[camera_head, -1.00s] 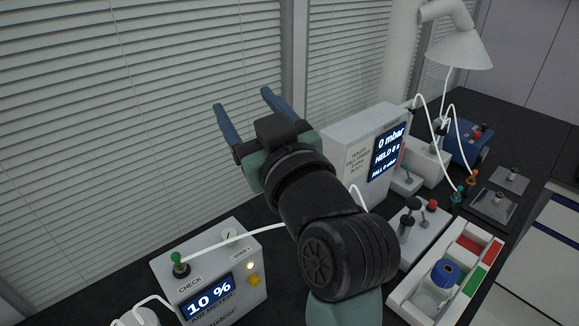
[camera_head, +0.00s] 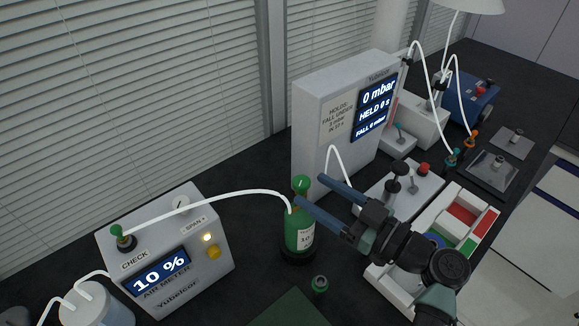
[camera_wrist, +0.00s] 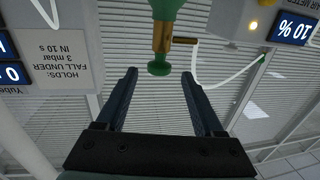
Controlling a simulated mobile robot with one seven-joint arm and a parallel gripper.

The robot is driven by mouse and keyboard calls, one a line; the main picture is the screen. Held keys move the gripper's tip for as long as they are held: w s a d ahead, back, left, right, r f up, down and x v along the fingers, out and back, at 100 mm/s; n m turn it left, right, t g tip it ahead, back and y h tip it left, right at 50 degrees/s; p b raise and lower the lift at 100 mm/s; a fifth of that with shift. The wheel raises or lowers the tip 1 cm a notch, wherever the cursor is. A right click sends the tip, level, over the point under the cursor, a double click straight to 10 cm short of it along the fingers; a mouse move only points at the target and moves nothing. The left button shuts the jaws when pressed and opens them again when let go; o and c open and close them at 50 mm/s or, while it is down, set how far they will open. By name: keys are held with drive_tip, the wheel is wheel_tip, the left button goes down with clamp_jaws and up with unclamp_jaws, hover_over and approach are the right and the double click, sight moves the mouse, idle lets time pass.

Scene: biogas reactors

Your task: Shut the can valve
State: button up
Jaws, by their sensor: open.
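The green can (camera_head: 297,238) stands upright on a dark round base on the bench, with a white label. Its valve has a green knob (camera_head: 300,184) on top, and a white hose leads from the valve to the air meter. In the wrist view the picture is upside down; the knob (camera_wrist: 159,69) and brass valve body (camera_wrist: 162,38) show at top centre. My gripper (camera_head: 309,188) is open and empty, its blue fingers pointing at the valve. In the wrist view the knob appears between the fingertips (camera_wrist: 160,73); I cannot tell whether it is inside them.
The air meter (camera_head: 165,250) reads 10 % at left. A tall grey unit (camera_head: 330,115) reading 0 mbar stands behind the can. A white tray (camera_head: 385,275) lies under my arm at right.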

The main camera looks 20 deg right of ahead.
sight(295, 178)
drive_tip(key=p+x, duration=0.1)
drive_tip(key=x, duration=0.6)
drive_tip(key=shift+w+a+p, duration=0.1)
drive_tip(key=shift+w+p, duration=0.15)
drive_tip(key=shift+p, duration=0.15)
clamp_jaws()
